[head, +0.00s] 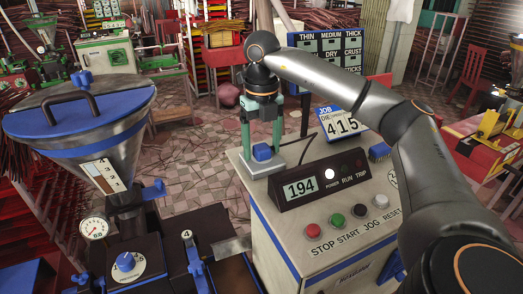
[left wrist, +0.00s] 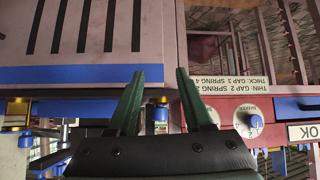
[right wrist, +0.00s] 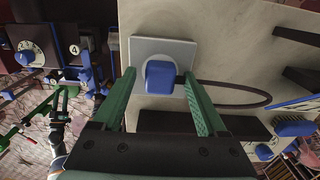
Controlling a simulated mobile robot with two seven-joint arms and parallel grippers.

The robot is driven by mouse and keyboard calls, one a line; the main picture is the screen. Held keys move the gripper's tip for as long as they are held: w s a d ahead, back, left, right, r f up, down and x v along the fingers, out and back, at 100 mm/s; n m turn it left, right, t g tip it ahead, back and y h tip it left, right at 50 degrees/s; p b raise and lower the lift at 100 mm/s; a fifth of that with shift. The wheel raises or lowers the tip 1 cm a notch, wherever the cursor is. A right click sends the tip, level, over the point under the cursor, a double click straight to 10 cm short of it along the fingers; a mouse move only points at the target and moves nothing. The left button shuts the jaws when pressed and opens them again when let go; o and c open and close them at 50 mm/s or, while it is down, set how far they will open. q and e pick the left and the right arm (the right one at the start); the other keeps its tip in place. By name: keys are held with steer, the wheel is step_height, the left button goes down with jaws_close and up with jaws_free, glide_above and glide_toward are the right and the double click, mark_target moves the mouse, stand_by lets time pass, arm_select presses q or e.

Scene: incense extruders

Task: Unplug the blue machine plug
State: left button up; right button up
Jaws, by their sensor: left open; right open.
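The blue plug (head: 263,152) sits upright in a pale grey socket plate (head: 252,167) on the top of the cream machine. In the right wrist view the plug (right wrist: 160,78) is in the middle, on its pale plate (right wrist: 150,49). My right gripper (head: 262,135) points down above the plug, open and empty. Its green fingers (right wrist: 159,80) appear on either side of the plug in the right wrist view; whether they touch it I cannot tell. My left gripper (left wrist: 155,72) is open and empty, facing a pale slotted panel with a blue stripe. It is not seen in the head view.
A black display reading 194 (head: 300,189) and buttons (head: 337,220) stand beside the socket. A dark cable (right wrist: 255,92) curves across the machine top. A blue-lidded hopper (head: 82,107) stands at the left. A JOB sign (head: 342,122) rises behind.

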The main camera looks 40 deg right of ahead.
mark_target(262, 147)
stand_by(0.5)
steer(key=shift+c, duration=0.2)
jaws_close()
stand_by(0.5)
steer(key=shift+r+p, duration=0.2)
steer(key=shift+p, duration=0.15)
steer(key=shift+r+p, duration=1.9)
steer(key=shift+r, duration=0.05)
steer(key=shift+r+p, duration=0.35)
steer(key=shift+r, duration=0.55)
